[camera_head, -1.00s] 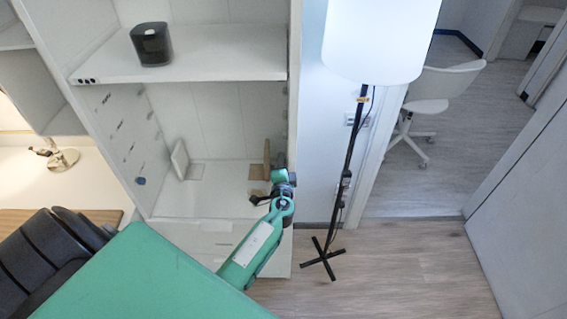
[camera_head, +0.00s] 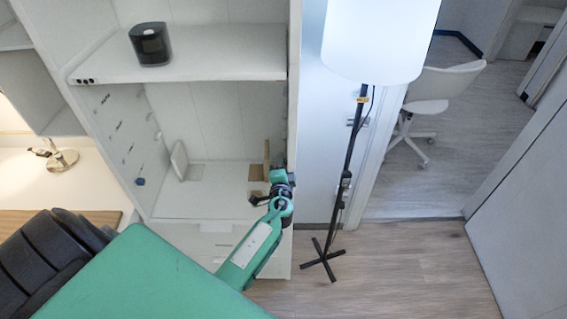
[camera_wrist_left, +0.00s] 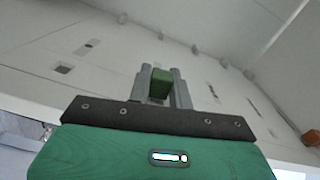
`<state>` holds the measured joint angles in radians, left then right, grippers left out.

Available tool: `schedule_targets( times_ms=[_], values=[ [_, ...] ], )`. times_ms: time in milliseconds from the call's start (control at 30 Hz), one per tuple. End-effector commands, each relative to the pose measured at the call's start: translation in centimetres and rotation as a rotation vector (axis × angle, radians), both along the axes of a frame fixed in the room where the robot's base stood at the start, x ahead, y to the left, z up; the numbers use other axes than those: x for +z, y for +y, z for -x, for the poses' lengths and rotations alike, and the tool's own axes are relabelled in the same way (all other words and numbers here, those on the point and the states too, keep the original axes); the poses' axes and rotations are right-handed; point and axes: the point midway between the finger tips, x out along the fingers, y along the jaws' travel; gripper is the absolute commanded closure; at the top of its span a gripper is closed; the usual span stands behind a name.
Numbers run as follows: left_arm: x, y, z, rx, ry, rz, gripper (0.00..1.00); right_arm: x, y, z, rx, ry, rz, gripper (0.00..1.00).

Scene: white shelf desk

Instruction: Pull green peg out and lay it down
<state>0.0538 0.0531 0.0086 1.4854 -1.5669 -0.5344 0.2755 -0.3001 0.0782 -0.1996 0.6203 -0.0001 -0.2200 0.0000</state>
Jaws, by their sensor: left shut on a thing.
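The green peg (camera_wrist_left: 160,84) shows as a small green block between the two grey fingers of my left gripper (camera_wrist_left: 160,88) in the left wrist view. The gripper is shut on it. The peg's far end is hidden, so I cannot tell whether it still sits in a hole. In the head view my left gripper (camera_head: 258,198) is small and dark at the right side of the lower shelf compartment; the peg cannot be made out there. My right gripper is in neither view.
The white shelf unit (camera_head: 190,70) surrounds the gripper. A panel with several slots and small pegs (camera_wrist_left: 195,49) spans the wrist view. A brown upright board (camera_head: 266,158) stands close behind the gripper. A floor lamp (camera_head: 345,180) stands right of the shelf. The lower compartment's middle is clear.

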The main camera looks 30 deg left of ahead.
Motion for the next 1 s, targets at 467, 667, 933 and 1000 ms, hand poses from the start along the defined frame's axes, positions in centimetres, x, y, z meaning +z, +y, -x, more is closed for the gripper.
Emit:
schedule_targets(
  times_ms=[467,667,933,1000],
  values=[
    [0.8,1.1,0.2,0.008,-0.014,-0.003,1.00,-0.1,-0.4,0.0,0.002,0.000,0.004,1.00],
    [0.8,1.4,0.4,0.008,-0.014,-0.004,1.00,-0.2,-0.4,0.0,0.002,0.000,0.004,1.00],
    [0.6,1.6,0.7,0.007,-0.009,-0.003,1.00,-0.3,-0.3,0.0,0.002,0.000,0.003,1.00],
    [0.4,1.6,0.8,0.006,-0.008,-0.002,1.00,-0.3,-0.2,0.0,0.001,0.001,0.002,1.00]
  ],
)
